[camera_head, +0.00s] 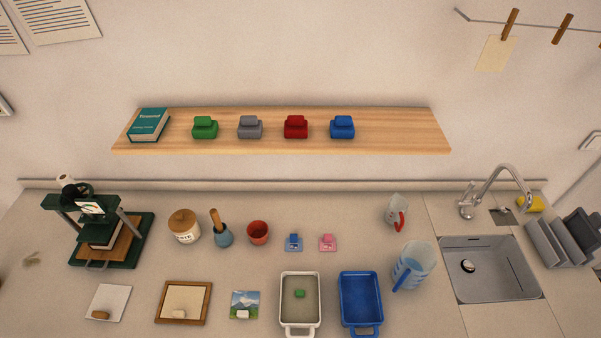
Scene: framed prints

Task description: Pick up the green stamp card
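A small green piece (299,293) lies inside the white tray (284,312) at the front middle of the counter. It is too small to tell whether it is a stamp card. A blue card (293,243) and a pink card (328,243), each with a small raised piece on it, lie side by side behind the trays. A green block (205,128) sits on the wooden shelf, left of grey, red and blue ones. Neither of my grippers shows in the head view.
A blue tray (361,299) stands right of the white one. A measuring jug (412,267) and a sink (490,268) are farther right. A lidded jar (184,226), mortar (221,235), red cup (257,232) and green press (104,235) stand left. The wooden shelf (390,128) overhangs behind.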

